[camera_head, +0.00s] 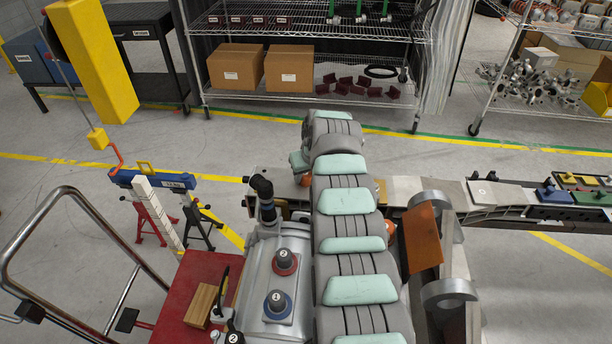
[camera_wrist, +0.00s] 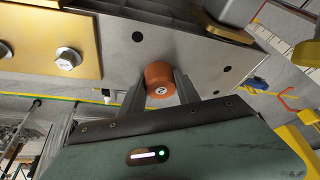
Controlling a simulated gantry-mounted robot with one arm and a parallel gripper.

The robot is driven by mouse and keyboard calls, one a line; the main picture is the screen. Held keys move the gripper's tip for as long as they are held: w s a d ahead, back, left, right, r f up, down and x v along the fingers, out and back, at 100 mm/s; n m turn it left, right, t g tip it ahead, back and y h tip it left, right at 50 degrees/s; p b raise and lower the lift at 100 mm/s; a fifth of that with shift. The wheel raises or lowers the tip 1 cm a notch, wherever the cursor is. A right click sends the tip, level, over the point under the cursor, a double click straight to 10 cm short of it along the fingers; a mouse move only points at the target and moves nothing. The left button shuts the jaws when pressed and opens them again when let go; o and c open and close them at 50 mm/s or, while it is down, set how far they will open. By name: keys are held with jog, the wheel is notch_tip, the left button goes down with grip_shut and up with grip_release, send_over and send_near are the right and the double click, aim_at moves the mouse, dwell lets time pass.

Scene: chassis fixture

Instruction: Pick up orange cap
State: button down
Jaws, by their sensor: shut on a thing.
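The orange cap (camera_wrist: 161,86) is a short round piece with a dark mark on its end face, seen in the wrist view. My gripper (camera_wrist: 160,80) has one finger on each side of it and is shut on it. The cap is in front of a grey metal plate (camera_wrist: 125,38) with dark holes. I cannot tell whether it touches the plate. In the head view my arm hides the gripper. Small orange patches show at the left (camera_head: 306,181) and right (camera_head: 390,228) of the arm; I cannot tell which, if either, is the cap.
A gold plate with bolts (camera_wrist: 62,40) is beside the cap in the wrist view. A rail (camera_head: 505,194) extends right. Wire shelving with boxes (camera_head: 290,68) stands behind.

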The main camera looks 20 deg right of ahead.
aim_at(307, 175)
notch_tip(307, 175, up, 20)
jog(key=p, duration=0.8)
jog(key=shift+p, duration=0.4)
